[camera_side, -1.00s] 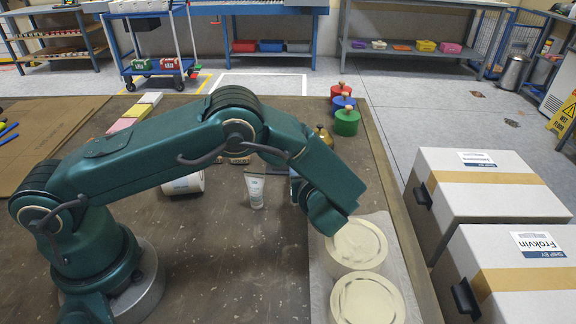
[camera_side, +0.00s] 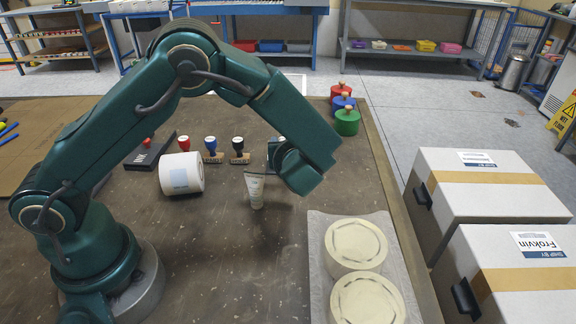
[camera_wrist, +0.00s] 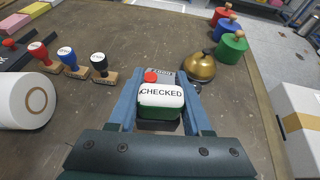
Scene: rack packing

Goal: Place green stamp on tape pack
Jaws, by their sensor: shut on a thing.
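My gripper (camera_wrist: 161,88) is shut on the green stamp (camera_wrist: 158,112), which has a white top reading "CHECKED" and sits between the blue fingers in the wrist view. In the side view my gripper (camera_side: 275,155) is above the table, and the green stamp cannot be made out there. Two cream round rolls (camera_side: 355,245) lie on a pale sheet at the right and look like the tape pack. My gripper is up and to the left of them, clear of both. The rolls are outside the wrist view.
Several knobbed stamps (camera_side: 212,150) stand behind. A brass bell (camera_wrist: 199,66) and red, blue and green knobbed weights (camera_side: 347,122) are farther back. Cartons (camera_side: 480,190) stand at the right.

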